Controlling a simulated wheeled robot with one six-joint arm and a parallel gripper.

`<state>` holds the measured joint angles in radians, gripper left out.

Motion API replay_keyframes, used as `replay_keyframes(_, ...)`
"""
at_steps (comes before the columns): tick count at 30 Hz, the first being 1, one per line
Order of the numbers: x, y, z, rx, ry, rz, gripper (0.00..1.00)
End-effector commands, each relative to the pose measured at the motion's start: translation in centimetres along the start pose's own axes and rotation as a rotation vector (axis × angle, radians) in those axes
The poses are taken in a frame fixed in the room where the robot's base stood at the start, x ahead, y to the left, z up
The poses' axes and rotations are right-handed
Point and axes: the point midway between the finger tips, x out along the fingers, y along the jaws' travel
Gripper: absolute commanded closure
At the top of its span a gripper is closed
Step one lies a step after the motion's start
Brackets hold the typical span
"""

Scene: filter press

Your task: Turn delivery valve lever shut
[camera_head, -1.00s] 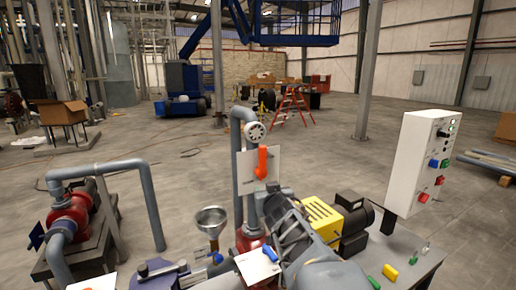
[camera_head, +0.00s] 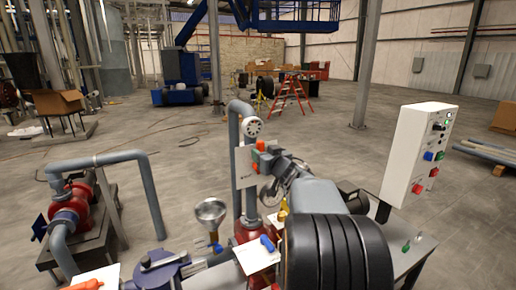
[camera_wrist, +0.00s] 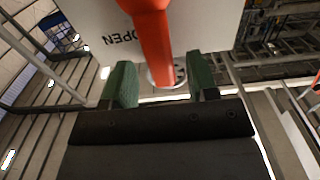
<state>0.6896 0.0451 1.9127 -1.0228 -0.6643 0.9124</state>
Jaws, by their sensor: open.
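The orange delivery valve lever (camera_head: 261,145) stands in front of a white plate (camera_head: 243,170) on the grey vertical pipe. In the wrist view the lever (camera_wrist: 153,35) runs between the green fingertips of my gripper (camera_wrist: 158,82), and the plate (camera_wrist: 205,25) behind it reads "OPEN". The fingers are open, one on each side of the lever, with gaps showing. In the head view my gripper (camera_head: 264,163) is at the lever from the right and hides its lower part.
A round white gauge (camera_head: 252,127) sits just above the lever. A white control box (camera_head: 417,155) with buttons stands at the right. Red pump (camera_head: 72,205) and bent pipe are at the left.

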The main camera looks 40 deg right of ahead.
Motion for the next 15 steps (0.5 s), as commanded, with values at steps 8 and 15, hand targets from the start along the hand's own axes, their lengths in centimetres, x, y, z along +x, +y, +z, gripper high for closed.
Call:
replay_keyframes(8,3.5,-0.1,-0.1,-0.001,0.0,-0.001,0.47)
replay_keyframes(15,4.4,0.0,0.0,-0.001,0.0,0.001,0.47)
